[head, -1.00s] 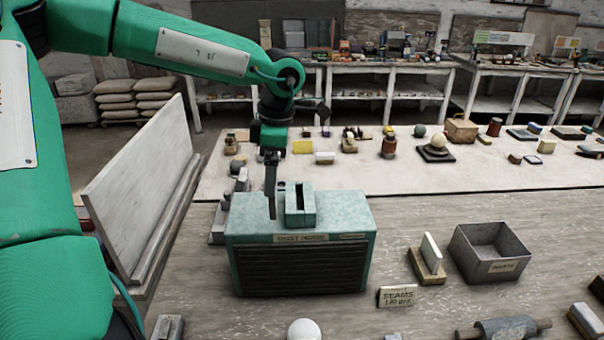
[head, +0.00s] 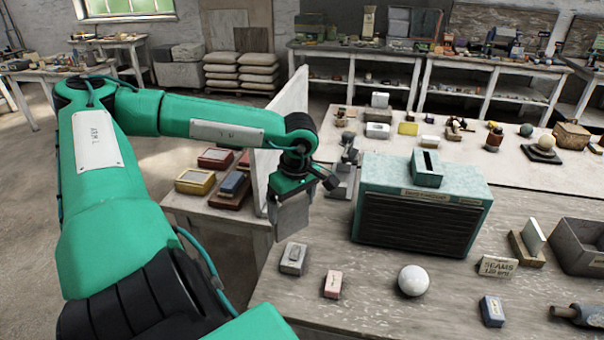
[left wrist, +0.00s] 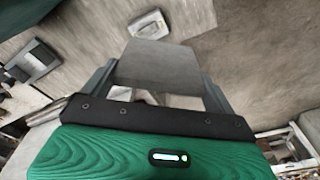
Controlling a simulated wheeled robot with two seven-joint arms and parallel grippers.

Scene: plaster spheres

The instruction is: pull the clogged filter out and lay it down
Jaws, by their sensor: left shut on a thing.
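My left gripper (head: 291,186) is shut on a flat grey filter panel (head: 291,216), which hangs below the fingers. In the left wrist view the filter (left wrist: 157,62) spans the space between the two fingers. It is held above the left edge of the bench, left of and apart from the teal machine box (head: 480,192). The box has a dark louvred front and a raised slot housing (head: 427,176) on top. My right gripper is not in view.
A pale upright board (head: 287,112) stands just behind my left gripper. Small blocks (head: 293,258) and a white sphere (head: 413,280) sit on the front bench. A grey bin (head: 585,247) is at the right. A side table at left holds coloured boxes (head: 195,181).

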